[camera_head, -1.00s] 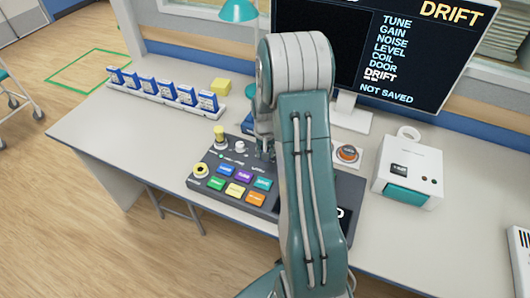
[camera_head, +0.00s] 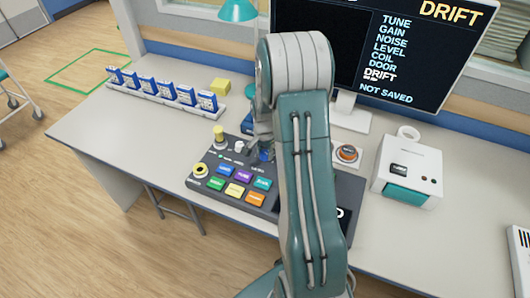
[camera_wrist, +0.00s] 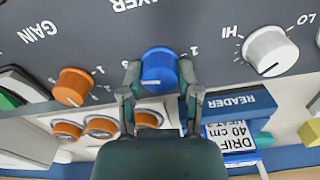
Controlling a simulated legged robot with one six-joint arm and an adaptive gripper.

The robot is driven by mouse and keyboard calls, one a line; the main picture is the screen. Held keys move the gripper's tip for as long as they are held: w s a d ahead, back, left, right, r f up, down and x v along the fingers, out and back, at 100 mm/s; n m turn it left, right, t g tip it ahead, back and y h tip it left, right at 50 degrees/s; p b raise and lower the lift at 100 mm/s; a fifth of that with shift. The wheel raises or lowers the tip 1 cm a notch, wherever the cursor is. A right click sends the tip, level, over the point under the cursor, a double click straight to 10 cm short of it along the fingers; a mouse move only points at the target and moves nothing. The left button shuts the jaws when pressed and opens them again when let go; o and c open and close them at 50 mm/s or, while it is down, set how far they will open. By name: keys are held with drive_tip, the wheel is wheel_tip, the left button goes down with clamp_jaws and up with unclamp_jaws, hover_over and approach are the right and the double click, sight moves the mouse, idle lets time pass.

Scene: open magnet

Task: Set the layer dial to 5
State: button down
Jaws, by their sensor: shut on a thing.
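The blue layer dial (camera_wrist: 160,68) is in the middle of the wrist view, on the grey panel under a partly cut-off label ending in "AYER". Small numbers stand around it, partly hidden, and I cannot make out its pointer. My gripper (camera_wrist: 158,85) has one finger on each side of the dial and is shut on it. In the head view my gripper (camera_head: 262,150) is at the back of the control console (camera_head: 225,203), mostly hidden by my arm. The monitor (camera_head: 385,50) shows a list with "DRIFT" and "NOT SAVED".
An orange gain knob (camera_wrist: 73,87) and a white HI/LO knob (camera_wrist: 268,52) flank the dial. A blue reader (camera_wrist: 238,103) holding a "DRIFT 40 cm" card lies close by.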

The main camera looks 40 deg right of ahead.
sight(264, 152)
drive_tip(key=shift+s+a+f, duration=0.1)
drive_tip(key=shift+f, duration=0.05)
drive_tip(key=shift+c, duration=1.6)
unclamp_jaws()
wheel_tip(264, 152, up, 12)
drive_tip(key=shift+w, duration=0.2)
